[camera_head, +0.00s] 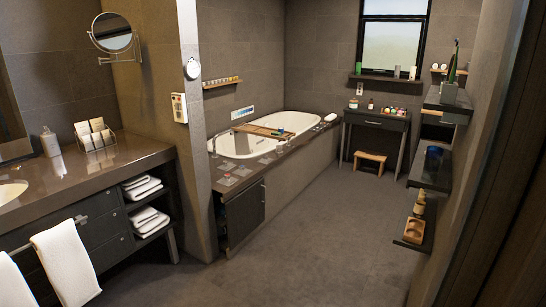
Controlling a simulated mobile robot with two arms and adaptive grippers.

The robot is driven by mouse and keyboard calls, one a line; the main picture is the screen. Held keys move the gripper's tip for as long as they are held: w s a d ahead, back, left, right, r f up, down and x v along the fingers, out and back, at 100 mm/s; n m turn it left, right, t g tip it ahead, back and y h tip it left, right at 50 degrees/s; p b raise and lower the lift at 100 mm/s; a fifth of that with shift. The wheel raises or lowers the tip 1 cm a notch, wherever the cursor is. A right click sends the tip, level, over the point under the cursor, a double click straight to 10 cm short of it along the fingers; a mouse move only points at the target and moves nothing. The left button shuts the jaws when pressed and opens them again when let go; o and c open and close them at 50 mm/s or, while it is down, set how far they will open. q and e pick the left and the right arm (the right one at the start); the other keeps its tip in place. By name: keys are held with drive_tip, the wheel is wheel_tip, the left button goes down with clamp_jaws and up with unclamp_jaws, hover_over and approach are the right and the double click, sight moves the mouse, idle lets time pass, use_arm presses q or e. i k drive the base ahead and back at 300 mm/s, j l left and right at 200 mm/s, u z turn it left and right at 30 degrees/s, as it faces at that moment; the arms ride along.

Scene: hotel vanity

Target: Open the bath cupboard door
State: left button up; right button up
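The bath cupboard door (246,212) is a dark panel at the near end of the bathtub surround, just right of the wall's end. A small light handle or edge shows near its upper right corner. A narrow dark gap with pale shapes in it (220,212) shows at the door's left side; I cannot tell whether the door stands slightly ajar. The wall end hides part of this left side. Neither of my grippers is in view.
The bathtub (238,147) has a wooden tray (260,131) across it. A vanity counter (65,183) with hanging white towels (66,262) stands at left. Wall shelves (430,168) with small objects jut out at right. The grey floor (285,260) before the cupboard is clear.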

sight(246, 212)
drive_tip(key=i, duration=0.8)
drive_tip(key=i+u, duration=0.1)
drive_tip(key=i, duration=0.7)
drive_tip(key=i+l, duration=0.15)
drive_tip(key=i, duration=0.65)
drive_tip(key=j+u, duration=0.05)
